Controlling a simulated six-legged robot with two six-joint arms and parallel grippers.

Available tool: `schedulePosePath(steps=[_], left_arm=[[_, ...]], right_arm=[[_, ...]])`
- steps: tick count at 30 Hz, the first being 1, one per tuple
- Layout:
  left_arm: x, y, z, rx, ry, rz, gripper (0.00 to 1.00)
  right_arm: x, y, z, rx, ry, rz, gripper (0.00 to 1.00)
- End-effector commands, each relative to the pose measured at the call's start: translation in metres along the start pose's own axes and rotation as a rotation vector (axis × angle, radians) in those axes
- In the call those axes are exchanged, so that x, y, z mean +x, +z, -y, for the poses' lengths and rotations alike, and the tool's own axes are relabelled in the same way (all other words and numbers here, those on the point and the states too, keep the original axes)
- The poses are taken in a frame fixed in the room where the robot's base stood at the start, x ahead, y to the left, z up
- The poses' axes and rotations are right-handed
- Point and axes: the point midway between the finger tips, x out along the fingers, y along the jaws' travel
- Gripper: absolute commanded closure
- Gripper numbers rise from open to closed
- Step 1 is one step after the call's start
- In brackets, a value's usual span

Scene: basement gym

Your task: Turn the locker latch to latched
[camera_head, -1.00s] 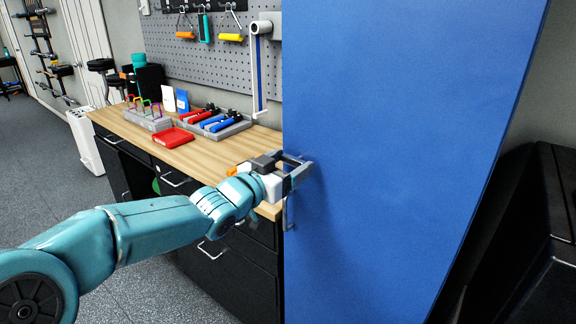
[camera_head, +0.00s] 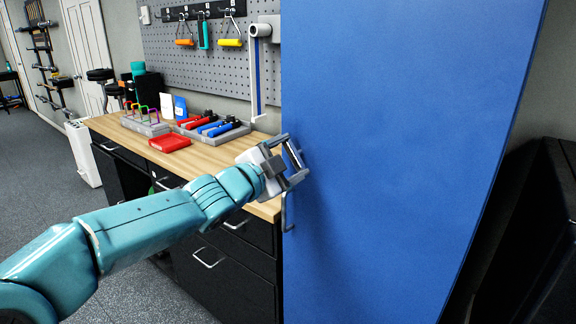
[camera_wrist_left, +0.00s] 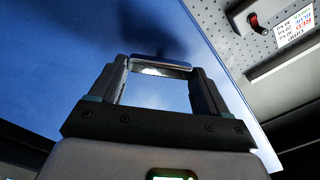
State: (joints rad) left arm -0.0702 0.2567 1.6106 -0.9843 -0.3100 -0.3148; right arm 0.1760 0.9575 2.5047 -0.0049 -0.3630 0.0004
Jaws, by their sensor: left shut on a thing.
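The tall blue locker door (camera_head: 400,130) fills the middle of the head view and the left of the wrist view (camera_wrist_left: 60,70). My left gripper (camera_head: 296,162) is at the door's left edge, tilted, with its fingers reaching to the blue face. In the wrist view, the fingers (camera_wrist_left: 160,72) are shut on the locker latch, a silvery bar (camera_wrist_left: 162,66) lying across between their tips. The gripper hides most of the latch in the head view. I cannot read any latched mark. My right gripper is not in view.
A metal pull (camera_head: 288,213) sits on the door just below the gripper. To the left is a wooden workbench (camera_head: 215,160) with a red tray (camera_head: 169,143) and tools in a grey holder (camera_head: 235,133). A pegboard (camera_head: 185,60) is behind. A dark object (camera_head: 530,240) stands at right.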

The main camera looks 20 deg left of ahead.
Motion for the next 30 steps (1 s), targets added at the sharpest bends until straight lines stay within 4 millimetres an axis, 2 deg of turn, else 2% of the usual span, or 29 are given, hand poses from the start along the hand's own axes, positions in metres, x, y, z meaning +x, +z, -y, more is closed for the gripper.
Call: schedulePosePath(steps=[15, 30], left_arm=[[0.0, 0.002, -0.003, 0.455, 0.0, 0.001, 0.54], [0.0, 0.001, -0.003, 0.658, 0.0, 0.0, 0.54]], right_arm=[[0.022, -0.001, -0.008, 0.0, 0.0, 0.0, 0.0], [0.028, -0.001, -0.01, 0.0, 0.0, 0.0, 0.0]])
